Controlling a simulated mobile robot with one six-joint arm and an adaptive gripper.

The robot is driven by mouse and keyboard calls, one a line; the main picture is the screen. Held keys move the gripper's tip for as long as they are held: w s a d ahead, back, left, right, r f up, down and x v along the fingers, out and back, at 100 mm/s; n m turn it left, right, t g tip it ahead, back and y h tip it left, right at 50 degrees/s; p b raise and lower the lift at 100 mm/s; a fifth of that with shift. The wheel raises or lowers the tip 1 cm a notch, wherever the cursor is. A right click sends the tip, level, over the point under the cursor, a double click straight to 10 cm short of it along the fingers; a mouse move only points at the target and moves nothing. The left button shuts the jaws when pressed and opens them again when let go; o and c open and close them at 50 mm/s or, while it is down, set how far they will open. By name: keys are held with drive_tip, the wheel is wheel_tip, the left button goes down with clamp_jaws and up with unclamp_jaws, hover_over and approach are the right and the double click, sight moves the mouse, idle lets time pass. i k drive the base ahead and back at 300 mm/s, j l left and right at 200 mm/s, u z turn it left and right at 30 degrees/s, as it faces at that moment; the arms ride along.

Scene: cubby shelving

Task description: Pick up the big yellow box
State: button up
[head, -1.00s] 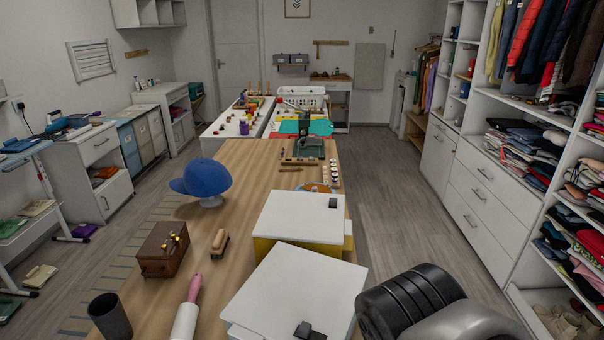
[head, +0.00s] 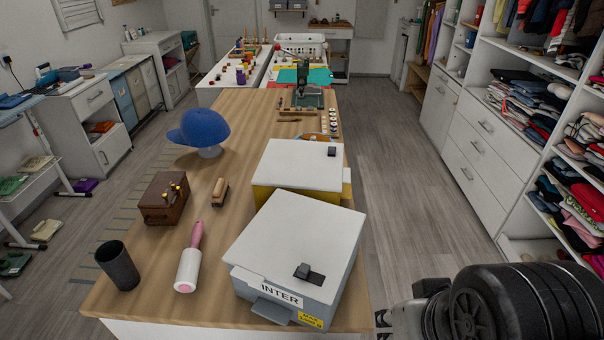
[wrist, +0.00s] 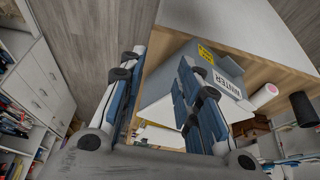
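The big yellow box (head: 298,166) stands on the wooden table in the head view, with a white lid and a dark latch. Its yellow front shows only partly, because a grey box (head: 295,257) with a white lid and an "INTER" label stands in front of it. The grey box also shows in the wrist view (wrist: 228,82), its label reading "WINTER". My gripper (wrist: 160,62) is open and empty, off the table's right side. The grey box is ahead of it and partly behind its right finger. I cannot clearly make out the yellow box in the wrist view.
On the table (head: 150,300) are a dark cup (head: 118,265), a lint roller (head: 189,265), a brush (head: 220,192), a brown box (head: 164,198) and a blue cap (head: 199,128). Clear floor lies between the table and the shelving (head: 480,140) on the right.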

sight(262, 194)
drive_tip(key=i+l+u, duration=0.2)
drive_tip(key=l, duration=0.15)
drive_tip(key=i+l+u, duration=0.15)
drive_tip(key=l, duration=0.2)
drive_tip(key=i+l+u, duration=0.2)
drive_tip(key=l, duration=0.15)
drive_tip(key=k, duration=0.05)
